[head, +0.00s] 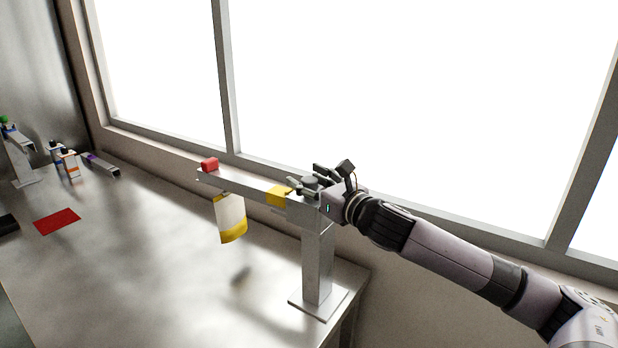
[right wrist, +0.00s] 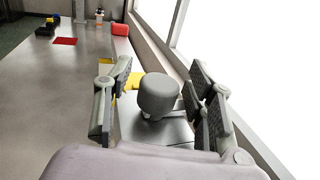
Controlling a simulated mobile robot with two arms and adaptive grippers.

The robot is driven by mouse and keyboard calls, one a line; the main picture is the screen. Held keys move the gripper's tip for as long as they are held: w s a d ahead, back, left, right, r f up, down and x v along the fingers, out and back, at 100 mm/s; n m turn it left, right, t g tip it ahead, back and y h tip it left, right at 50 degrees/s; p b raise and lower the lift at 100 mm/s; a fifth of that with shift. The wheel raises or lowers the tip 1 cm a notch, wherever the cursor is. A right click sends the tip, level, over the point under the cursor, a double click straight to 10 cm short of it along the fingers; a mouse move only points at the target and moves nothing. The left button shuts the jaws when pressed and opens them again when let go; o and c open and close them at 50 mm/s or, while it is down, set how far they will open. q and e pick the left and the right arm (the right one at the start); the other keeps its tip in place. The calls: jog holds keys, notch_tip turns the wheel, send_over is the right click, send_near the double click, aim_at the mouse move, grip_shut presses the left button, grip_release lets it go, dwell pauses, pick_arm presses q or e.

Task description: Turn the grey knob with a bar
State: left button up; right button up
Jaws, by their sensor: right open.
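The grey knob (right wrist: 158,94) is a rounded cylinder on top of the metal stand (head: 318,262). In the right wrist view it sits between the two fingers of my right gripper (right wrist: 160,80), with a visible gap on each side. A small grey piece shows low at its base, but I cannot tell whether this is the bar. In the head view the right gripper (head: 318,180) reaches in from the right at the top of the stand, fingers spread, and the knob (head: 311,181) is partly covered. My left gripper is not in view.
A metal beam extends left from the stand, with a yellow block (head: 279,196) and a red block (head: 209,163). A red mat (head: 57,221) and bottles (head: 70,163) are farther left. The window wall runs close behind.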

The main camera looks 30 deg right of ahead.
jog(key=shift+c, duration=0.4)
grip_shut()
dwell(0.5)
